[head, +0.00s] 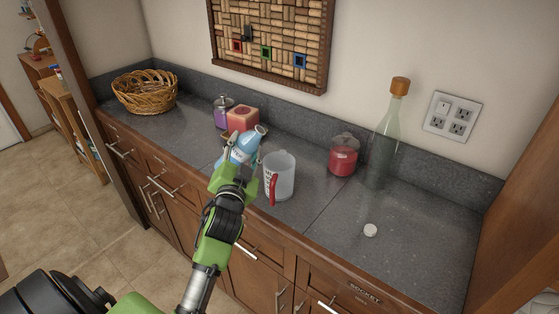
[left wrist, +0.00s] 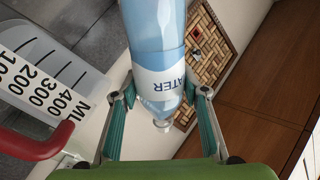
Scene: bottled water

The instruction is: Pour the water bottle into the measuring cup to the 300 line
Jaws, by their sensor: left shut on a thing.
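My left gripper (head: 236,170) is shut on the light-blue water bottle (head: 244,147). The bottle is tilted, held above the counter beside the measuring cup, its narrow end toward the upper right. In the left wrist view the bottle (left wrist: 158,45) with its "WATER" label sits between the fingers of the left gripper (left wrist: 162,98). The clear measuring cup (head: 280,172) with a red handle stands upright on the counter, just right of the gripper. Its marks from 100 to 400 show in the left wrist view (left wrist: 45,75). I cannot make out water in it. The right gripper is not in view.
On the grey counter (head: 320,235) stand a wicker basket (head: 145,92), a purple jar (head: 222,111), a pink box (head: 242,118), a red candle jar (head: 343,157) and a tall glass bottle (head: 383,145). A small white round object (head: 370,230) lies on the clear front right area.

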